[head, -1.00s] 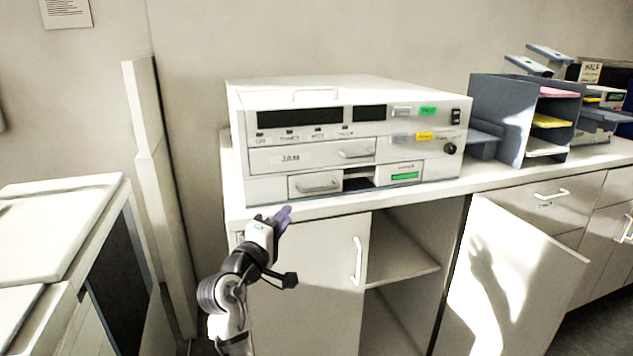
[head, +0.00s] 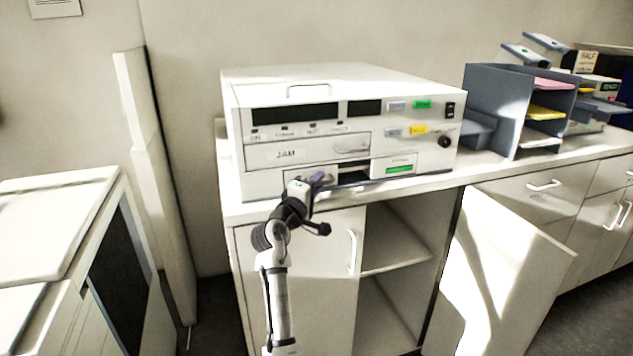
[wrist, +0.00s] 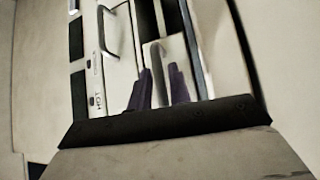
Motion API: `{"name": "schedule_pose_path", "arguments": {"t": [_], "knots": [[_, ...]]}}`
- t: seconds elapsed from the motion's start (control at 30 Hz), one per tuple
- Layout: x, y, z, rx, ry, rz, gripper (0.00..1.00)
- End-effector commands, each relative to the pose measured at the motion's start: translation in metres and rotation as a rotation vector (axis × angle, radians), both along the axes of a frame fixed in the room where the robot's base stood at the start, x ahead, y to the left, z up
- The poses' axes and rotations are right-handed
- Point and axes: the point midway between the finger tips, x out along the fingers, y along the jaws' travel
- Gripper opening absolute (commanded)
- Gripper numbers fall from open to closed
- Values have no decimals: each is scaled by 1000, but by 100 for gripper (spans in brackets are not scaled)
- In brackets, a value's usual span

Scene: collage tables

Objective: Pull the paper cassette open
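The paper cassette (head: 330,171) is the small white drawer front low on the white machine (head: 300,78), below the panel marked JAM. Its face lies mostly behind my gripper in the head view; its pale front also shows in the wrist view (wrist: 173,48). My gripper (head: 322,180) is right at the cassette front, around where its handle sits. In the wrist view the two purple fingers of my gripper (wrist: 158,85) stand apart, pointing at the cassette.
The JAM panel (head: 300,152) with its own handle is just above. The machine stands on a white counter (head: 240,212). Below, an open cabinet door (head: 510,270) swings out at the right. A grey paper sorter (head: 490,105) stands to the right.

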Motion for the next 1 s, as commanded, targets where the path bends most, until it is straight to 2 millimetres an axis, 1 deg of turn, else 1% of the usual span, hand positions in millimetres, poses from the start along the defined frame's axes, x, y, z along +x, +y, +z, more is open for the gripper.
{"name": "schedule_pose_path", "arguments": {"t": [0.27,0.4,0.43,0.77,1.0], "knots": [[1,-1,0,0,1,0,19],[1,-1,0,0,1,0,1],[1,-1,0,0,1,0,0],[1,-1,-1,0,1,0,0],[-4,-2,-1,0,2,0,0]]}}
